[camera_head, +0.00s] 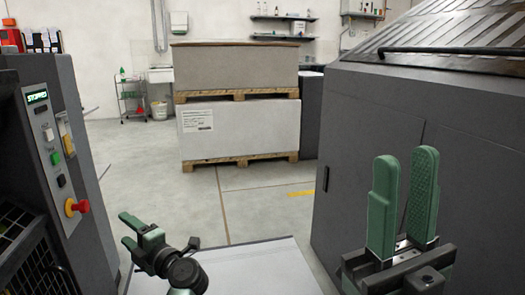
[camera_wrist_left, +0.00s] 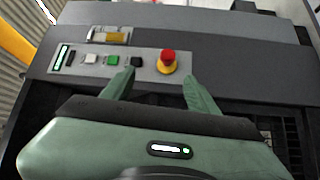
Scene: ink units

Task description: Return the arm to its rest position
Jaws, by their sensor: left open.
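My left gripper (camera_head: 124,230) is low in the left middle of the head view, in front of the machine's control panel. Its fingers are apart with nothing between them. In the left wrist view the left gripper (camera_wrist_left: 157,82) points toward the control panel (camera_wrist_left: 142,66), and no finger visibly touches a button. The panel has a red mushroom button (camera_wrist_left: 168,57), a green button (camera_wrist_left: 112,60) and a black button (camera_wrist_left: 135,61). In the head view the panel's display (camera_head: 37,97) reads STOPPED. My right gripper (camera_head: 405,165) stands upright at the right, its green fingers apart and empty.
The dark machine with the panel (camera_head: 88,170) is close on the left. A large dark machine (camera_head: 375,130) stands on the right. Two stacked pallet loads (camera_head: 240,128) are ahead. A small trolley (camera_head: 132,98) stands farther back. The floor (camera_head: 170,200) between is clear.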

